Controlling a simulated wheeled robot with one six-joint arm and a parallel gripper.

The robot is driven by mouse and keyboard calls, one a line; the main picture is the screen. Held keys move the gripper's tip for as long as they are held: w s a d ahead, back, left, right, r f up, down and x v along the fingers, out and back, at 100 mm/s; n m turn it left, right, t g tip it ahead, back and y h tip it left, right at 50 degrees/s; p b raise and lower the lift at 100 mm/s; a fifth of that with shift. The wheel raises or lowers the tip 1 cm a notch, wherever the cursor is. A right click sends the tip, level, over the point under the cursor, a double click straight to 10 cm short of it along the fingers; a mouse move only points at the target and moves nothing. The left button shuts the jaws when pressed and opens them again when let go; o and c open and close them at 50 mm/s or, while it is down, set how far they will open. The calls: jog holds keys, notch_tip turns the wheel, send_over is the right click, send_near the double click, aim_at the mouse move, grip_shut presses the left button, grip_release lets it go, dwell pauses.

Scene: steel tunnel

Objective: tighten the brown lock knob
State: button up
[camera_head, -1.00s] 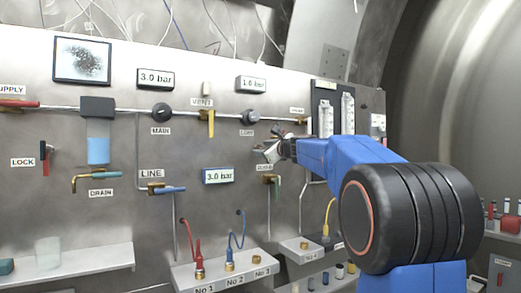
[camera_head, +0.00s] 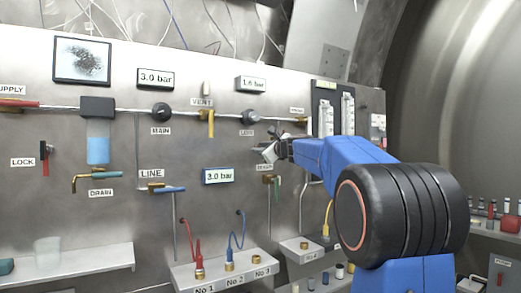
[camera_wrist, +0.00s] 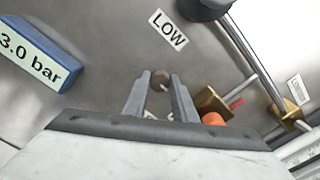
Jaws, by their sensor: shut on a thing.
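The brown lock knob (camera_wrist: 160,78) is a small round knob on the steel panel, seen in the wrist view below the LOW label. My gripper's two fingers (camera_wrist: 160,82) are shut on it, one on each side. In the head view my gripper (camera_head: 268,152) is at the panel, below the dark LOW knob (camera_head: 251,117). The brown knob cannot be made out there, behind my gripper. Whether it has turned cannot be told.
A blue-framed 3.0 bar gauge (camera_wrist: 38,55) is left of my fingers. A brass valve (camera_wrist: 212,104) with a red-orange part is close on the right. A metal pipe (camera_wrist: 252,55) runs beyond it. A shelf with connectors (camera_head: 222,272) is below.

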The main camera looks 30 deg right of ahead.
jog(key=shift+f+n, duration=0.15)
jog(key=shift+n, duration=4.25)
jog(key=shift+f+n, duration=0.1)
jog(key=shift+n, duration=4.3)
jog(key=o, duration=1)
jog(key=shift+o, duration=0.2)
jog(key=shift+s+r, duration=0.1)
